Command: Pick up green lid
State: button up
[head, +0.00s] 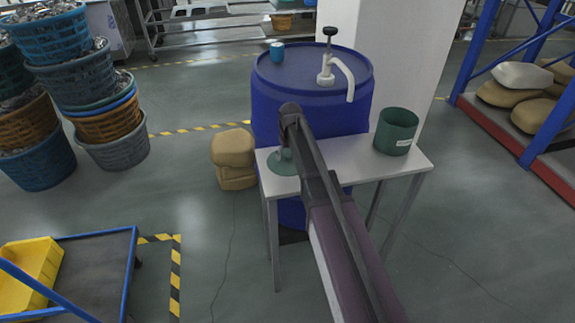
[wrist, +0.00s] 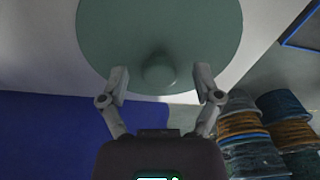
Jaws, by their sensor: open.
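The green lid (head: 283,163) is a round disc lying on the left end of a small white table. In the wrist view the lid (wrist: 160,30) fills the upper middle, with its round knob (wrist: 159,72) facing me. My gripper (wrist: 161,84) is open, with one finger on each side of the knob and neither visibly closed on it. In the head view my arm reaches over the table and hides part of the lid and the gripper's fingers.
The white table (head: 340,160) also holds an open green bucket (head: 396,131) at its right. A blue drum (head: 312,95) with a white pump (head: 327,72) and a small teal cup (head: 277,52) stands right behind. Tan sacks (head: 233,150) lie left of the table.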

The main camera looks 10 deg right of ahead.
jog(key=shift+f, duration=0.15)
dwell(0.5)
grip_shut()
